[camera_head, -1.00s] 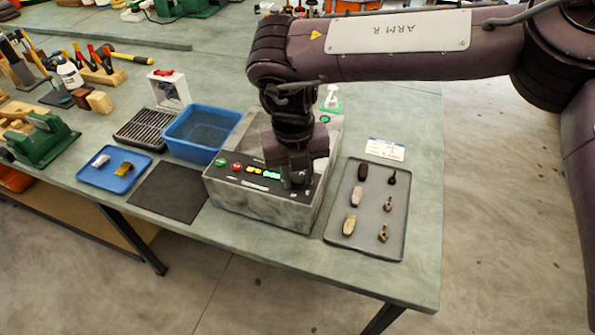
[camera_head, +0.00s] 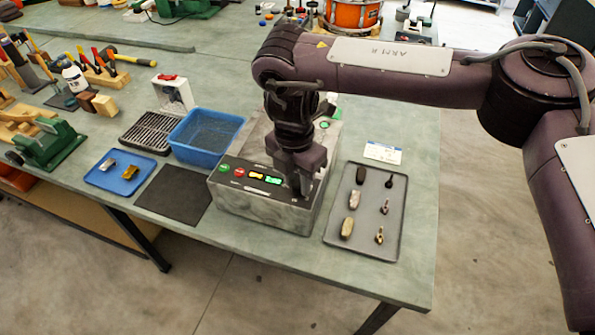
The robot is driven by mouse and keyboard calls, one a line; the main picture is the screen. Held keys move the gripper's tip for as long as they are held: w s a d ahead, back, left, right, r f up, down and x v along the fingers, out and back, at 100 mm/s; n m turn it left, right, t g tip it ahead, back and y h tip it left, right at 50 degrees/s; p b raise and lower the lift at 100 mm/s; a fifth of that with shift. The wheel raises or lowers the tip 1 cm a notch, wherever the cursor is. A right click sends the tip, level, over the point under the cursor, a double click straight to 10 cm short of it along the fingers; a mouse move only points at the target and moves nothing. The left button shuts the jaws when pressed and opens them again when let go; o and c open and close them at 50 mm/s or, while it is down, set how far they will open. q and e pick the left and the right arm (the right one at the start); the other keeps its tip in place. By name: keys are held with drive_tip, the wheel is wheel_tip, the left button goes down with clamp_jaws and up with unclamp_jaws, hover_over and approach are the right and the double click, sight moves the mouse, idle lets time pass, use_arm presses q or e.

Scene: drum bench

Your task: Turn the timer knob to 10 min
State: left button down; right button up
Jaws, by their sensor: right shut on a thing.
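The grey machine box (camera_head: 262,213) stands on the bench with a dark sloped control panel on its front. The panel carries a green and a red button (camera_head: 239,172), yellow markings and a lit green display (camera_head: 273,180). My right gripper (camera_head: 299,190) points down at the right end of this panel and is shut on the timer knob. The knob is hidden behind the fingers, so its setting cannot be read. My left gripper is not in view.
A grey tray (camera_head: 364,236) with several small parts lies close to the right of the box. A blue bin (camera_head: 207,148), a black mat (camera_head: 160,210) and a blue tray (camera_head: 101,181) are to the left. A white card (camera_head: 382,153) lies behind the grey tray.

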drive_tip(key=m+p, duration=0.1)
drive_tip(key=m, duration=0.1)
drive_tip(key=m+p, duration=0.1)
drive_tip(key=m, duration=0.1)
drive_tip(key=m+p, duration=0.2)
drive_tip(key=shift+w+r+m, duration=0.1)
drive_tip(key=shift+r+m, duration=0.15)
drive_tip(key=shift+m, duration=0.05)
drive_tip(key=m+p, duration=0.4)
drive_tip(key=m, duration=0.2)
drive_tip(key=shift+y+p, duration=0.3)
drive_tip(key=shift+p, duration=0.1)
drive_tip(key=m+p, duration=0.3)
drive_tip(key=m, duration=0.1)
drive_tip(key=shift+d+m+p, duration=0.1)
drive_tip(key=shift+m+p, duration=0.3)
drive_tip(key=m+p, duration=0.4)
drive_tip(key=shift+w+f+m+p, duration=0.1)
drive_tip(key=shift+m+p, duration=1.2)
drive_tip(key=shift+m, duration=0.4)
drive_tip(key=o, duration=1)
drive_tip(key=shift+f, duration=0.1)
